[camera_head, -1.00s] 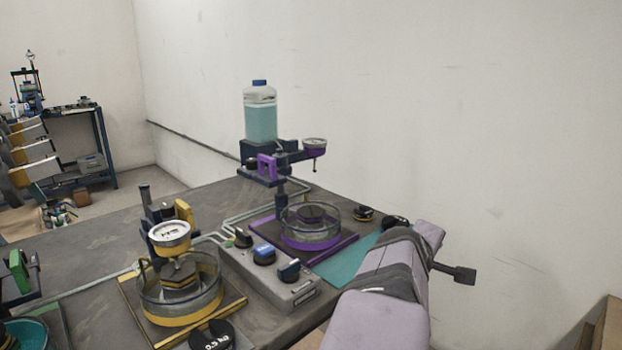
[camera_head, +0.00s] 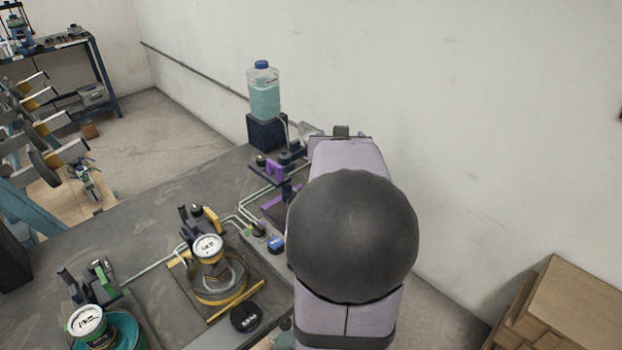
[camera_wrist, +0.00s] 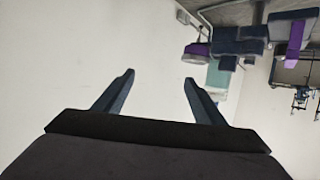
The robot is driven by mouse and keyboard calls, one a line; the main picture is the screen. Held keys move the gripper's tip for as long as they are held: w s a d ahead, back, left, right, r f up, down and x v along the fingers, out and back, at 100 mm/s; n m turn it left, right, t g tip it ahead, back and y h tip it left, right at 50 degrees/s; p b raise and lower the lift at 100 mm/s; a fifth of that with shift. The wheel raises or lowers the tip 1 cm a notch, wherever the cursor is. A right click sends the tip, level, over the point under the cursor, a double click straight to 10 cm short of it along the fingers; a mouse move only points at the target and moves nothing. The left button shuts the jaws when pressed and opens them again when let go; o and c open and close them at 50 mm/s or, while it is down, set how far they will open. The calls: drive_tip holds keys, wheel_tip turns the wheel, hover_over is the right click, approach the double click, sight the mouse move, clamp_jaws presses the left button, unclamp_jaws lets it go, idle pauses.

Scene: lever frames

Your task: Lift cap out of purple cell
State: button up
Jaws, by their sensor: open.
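In the head view my arm hides most of the purple cell; only an edge of its purple base (camera_head: 272,203) and the purple bracket (camera_head: 274,171) behind it show. The cap is not visible in either current view. In the wrist view my gripper (camera_wrist: 159,77) is open and empty, its two dark fingers apart in front of bare wall. The purple gauge (camera_wrist: 196,49) and purple bracket (camera_wrist: 297,36) are at the upper right there, away from the fingers. In the head view the gripper is hidden behind my arm.
A bottle of teal liquid (camera_head: 264,92) stands on a dark block (camera_head: 266,132) behind the cell. A yellow cell (camera_head: 222,277) and a green-lever station with a teal dish (camera_head: 122,328) are at left. Stacked boxes (camera_head: 560,300) stand at lower right. The wall is close behind.

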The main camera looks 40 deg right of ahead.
drive_tip(key=w+a+m+g+h+p, duration=0.2)
drive_tip(key=a+m+p, duration=0.6)
drive_tip(key=m+p, duration=0.15)
drive_tip(key=shift+s+a+f+n+g, duration=0.35)
drive_tip(key=shift+a+f+n, duration=0.6)
drive_tip(key=shift+f, duration=1.5)
drive_tip(key=shift+s+a+f+n+g, duration=0.2)
drive_tip(key=shift+s+a+f+n, duration=0.5)
drive_tip(key=shift+f, duration=1.8)
drive_tip(key=shift+s+a+f+n+g, duration=0.25)
drive_tip(key=shift+a+f+n, duration=0.85)
drive_tip(key=shift+f, duration=1.35)
drive_tip(key=shift+p+x, duration=1)
drive_tip(key=shift+x, duration=1.05)
drive_tip(key=c, duration=1.4)
drive_tip(key=shift+o, duration=0.2)
drive_tip(key=shift+w+r, duration=0.1)
drive_tip(key=shift+r, duration=0.1)
